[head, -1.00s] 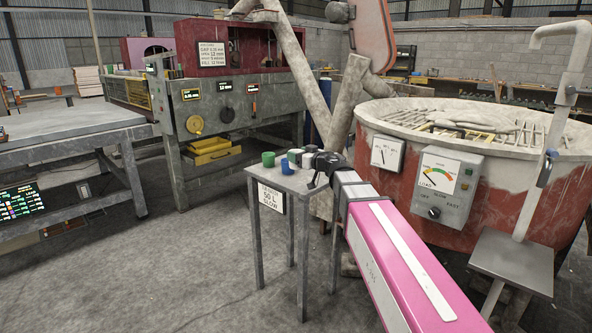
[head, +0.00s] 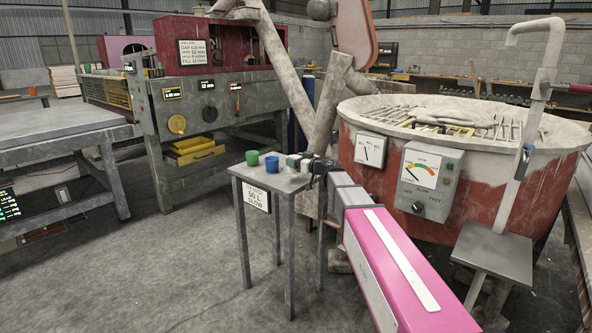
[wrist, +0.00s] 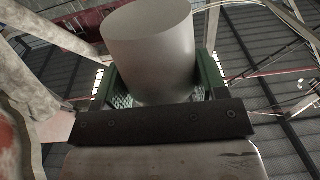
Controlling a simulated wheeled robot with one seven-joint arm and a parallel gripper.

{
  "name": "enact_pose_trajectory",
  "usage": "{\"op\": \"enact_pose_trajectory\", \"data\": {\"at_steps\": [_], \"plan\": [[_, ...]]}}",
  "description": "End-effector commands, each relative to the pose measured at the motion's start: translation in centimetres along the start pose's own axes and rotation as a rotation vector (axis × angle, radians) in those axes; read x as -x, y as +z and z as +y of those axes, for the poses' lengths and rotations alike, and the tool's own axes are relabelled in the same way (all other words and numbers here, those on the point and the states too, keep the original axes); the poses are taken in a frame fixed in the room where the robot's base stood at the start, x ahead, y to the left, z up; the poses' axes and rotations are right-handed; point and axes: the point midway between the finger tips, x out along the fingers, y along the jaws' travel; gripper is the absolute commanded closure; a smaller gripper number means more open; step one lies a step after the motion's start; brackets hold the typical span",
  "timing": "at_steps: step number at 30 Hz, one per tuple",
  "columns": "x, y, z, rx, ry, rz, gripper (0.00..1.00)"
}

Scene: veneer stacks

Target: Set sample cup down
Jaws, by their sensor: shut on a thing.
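A pale grey cup (wrist: 150,45) sits between the green-padded fingers of my gripper (wrist: 158,85) in the wrist view and fills the gap. In the head view, my gripper (head: 297,161) is at the right side of a small grey stand (head: 240,171), close to its top. The held cup is mostly hidden there by the fingers. I cannot tell whether its base touches the top. A blue cup (head: 271,164) and a green cup (head: 252,158) stand on the stand, left of my gripper.
A sign (head: 257,196) hangs on the stand's front. A red vat (head: 355,190) with a gauge box (head: 428,181) is close on the right. A machine with yellow trays (head: 195,152) is behind at left. A grey table (head: 60,145) is at far left. Open floor lies in front.

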Motion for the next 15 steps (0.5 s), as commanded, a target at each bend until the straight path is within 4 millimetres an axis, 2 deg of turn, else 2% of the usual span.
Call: {"op": "enact_pose_trajectory", "data": {"at_steps": [9, 15], "plan": [[0.0, 3.5, 0.0, -0.001, 0.000, -0.001, 0.59], [0.0, 3.8, -0.1, -0.001, 0.000, 0.000, 0.59]]}}
